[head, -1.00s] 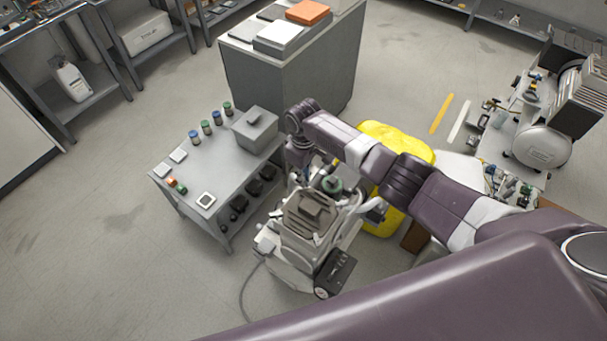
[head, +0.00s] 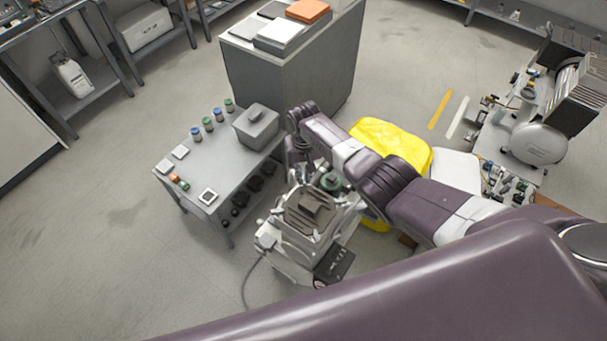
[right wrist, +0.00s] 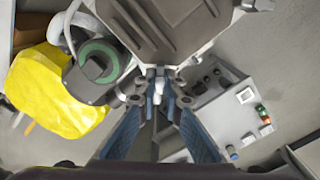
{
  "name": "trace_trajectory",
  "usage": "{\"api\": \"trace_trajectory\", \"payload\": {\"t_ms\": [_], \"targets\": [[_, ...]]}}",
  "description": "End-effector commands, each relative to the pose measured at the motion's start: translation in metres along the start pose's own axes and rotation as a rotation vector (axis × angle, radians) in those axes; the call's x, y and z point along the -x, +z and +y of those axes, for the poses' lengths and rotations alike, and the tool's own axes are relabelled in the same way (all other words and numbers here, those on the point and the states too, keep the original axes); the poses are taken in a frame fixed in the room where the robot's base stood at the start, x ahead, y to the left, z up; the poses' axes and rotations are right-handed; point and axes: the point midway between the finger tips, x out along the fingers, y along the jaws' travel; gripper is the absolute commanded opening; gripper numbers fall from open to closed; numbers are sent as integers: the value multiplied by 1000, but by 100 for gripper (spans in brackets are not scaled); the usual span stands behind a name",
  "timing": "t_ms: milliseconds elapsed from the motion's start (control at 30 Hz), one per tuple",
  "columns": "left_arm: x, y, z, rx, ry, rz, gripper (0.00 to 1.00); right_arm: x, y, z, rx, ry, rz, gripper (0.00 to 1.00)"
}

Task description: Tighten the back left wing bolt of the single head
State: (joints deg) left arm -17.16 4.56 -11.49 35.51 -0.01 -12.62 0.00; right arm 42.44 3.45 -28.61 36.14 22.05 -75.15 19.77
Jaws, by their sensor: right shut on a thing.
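The single head (head: 308,212) is a grey ribbed block on top of a pale compressor unit, in the middle of the head view. It also shows at the top of the right wrist view (right wrist: 165,25). My right gripper (right wrist: 158,88) reaches down to the edge of the head. Its blue-padded fingers are shut on a small pale wing bolt (right wrist: 158,86) at that edge, mostly hidden between the fingertips. In the head view my right gripper (head: 298,175) is small and partly hidden. My left gripper is not in view.
A green-ringed dark cylinder (right wrist: 98,62) stands close beside the head. A yellow bag (head: 385,138) lies behind my right arm. A grey cart (head: 185,188) with jars and a lidded box (head: 257,128) stands to the left. The floor at the lower left is clear.

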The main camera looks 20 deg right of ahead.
Motion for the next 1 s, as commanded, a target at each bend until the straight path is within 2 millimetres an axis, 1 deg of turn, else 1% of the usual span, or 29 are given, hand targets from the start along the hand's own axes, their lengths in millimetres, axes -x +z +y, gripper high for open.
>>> {"api": "trace_trajectory", "payload": {"t_ms": [33, 200, 600, 633, 767, 1000], "targets": [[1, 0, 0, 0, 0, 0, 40, 2, -2, 0, -12, 0, 6, 0], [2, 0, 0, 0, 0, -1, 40, 2, -3, 0, -34, 0, 7, 0], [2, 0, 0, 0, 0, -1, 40, 3, -3, 0, -38, -1, 8, 0], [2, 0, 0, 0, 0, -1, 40, 3, -3, 0, -38, -1, 8, 11], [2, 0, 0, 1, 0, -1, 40, 2, -2, 0, -37, 0, 6, 25], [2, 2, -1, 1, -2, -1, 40, 1, -1, 0, -37, 0, 3, 25]]}}
